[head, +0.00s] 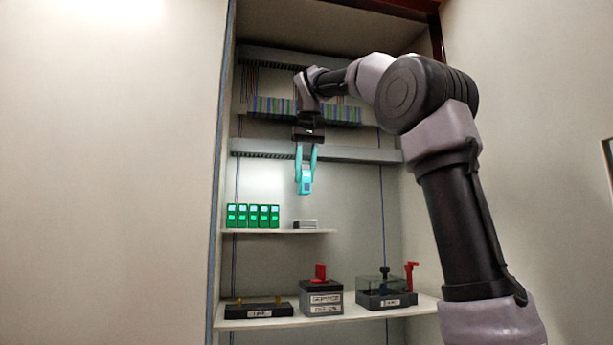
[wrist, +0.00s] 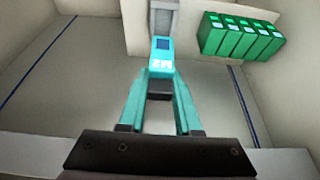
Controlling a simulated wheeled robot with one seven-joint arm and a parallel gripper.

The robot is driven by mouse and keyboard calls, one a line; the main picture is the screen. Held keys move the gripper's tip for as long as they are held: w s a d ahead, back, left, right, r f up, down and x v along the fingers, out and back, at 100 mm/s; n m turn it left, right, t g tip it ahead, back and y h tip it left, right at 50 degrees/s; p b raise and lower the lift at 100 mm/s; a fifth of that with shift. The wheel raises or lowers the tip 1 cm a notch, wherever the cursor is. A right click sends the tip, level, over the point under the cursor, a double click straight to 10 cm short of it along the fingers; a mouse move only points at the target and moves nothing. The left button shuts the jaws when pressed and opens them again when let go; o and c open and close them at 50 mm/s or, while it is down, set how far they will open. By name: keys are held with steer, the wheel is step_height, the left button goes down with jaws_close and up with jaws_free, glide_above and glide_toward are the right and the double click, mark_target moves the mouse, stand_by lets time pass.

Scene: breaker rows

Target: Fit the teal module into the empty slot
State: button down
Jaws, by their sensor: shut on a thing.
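The teal module (head: 305,184) is held between the teal fingers of my gripper (head: 306,172), hanging below it in front of the cabinet's back wall. In the wrist view the module (wrist: 161,58) has a dark blue window and the mark "M2", and the fingertips of my gripper (wrist: 162,76) close on its near end. In the head view the module is above the upper shelf and apart from it. A low grey block (head: 305,225) sits on that shelf, right of the green modules and below my gripper. I cannot make out the empty slot clearly.
Several green modules (head: 253,216) stand in a row on the upper shelf (head: 290,231); they also show in the wrist view (wrist: 240,36). The lower shelf (head: 350,314) bears a black block (head: 258,311), a red-handled switch (head: 321,297) and a clear-covered box (head: 383,294).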

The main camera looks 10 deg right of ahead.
mark_target(305, 194)
steer(key=shift+s, duration=0.1)
steer(key=shift+f, duration=2.85)
steer(key=shift+f, duration=0.65)
steer(key=shift+f, duration=0.35)
steer(key=shift+f, duration=0.3)
steer(key=c, duration=0.5)
jaws_free()
